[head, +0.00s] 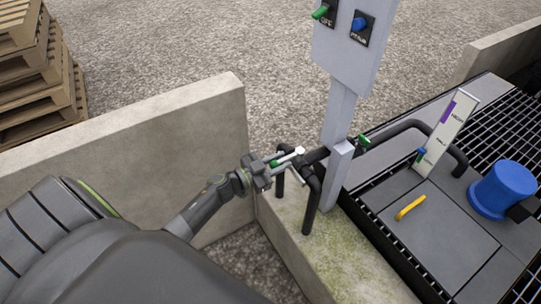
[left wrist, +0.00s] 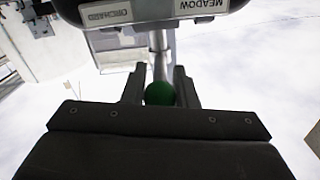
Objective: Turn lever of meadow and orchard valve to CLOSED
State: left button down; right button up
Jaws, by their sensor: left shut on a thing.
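My left gripper (head: 272,169) is at the black pipe valve (head: 316,156) on top of the low concrete wall. In the left wrist view, its fingers (left wrist: 159,92) are closed around the green ball knob (left wrist: 159,94) of the lever. The lever's pale metal shaft (left wrist: 158,58) runs from the knob to the dark valve body. Upside-down labels there read ORCHARD (left wrist: 106,13) and MEADOW (left wrist: 202,5). In the head view, the gripper partly hides the green knob (head: 274,164). No CLOSED marking is readable. My right gripper is not in view.
A grey post with a control box (head: 352,40) stands just behind the valve. Another green handle (head: 364,141) is right of the post. Grating, a yellow handle (head: 410,207) and a blue motor-like unit (head: 502,188) lie further right. A concrete wall (head: 150,140) runs left.

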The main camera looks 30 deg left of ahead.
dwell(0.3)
pick_arm(q)
jog(key=c, duration=1.5)
grip_release()
jog(key=shift+o, duration=0.3)
jog(key=shift+s+a, duration=0.1)
jog(key=b+v, duration=0.2)
jog(key=v, duration=1.5)
jog(key=shift+s, duration=0.15)
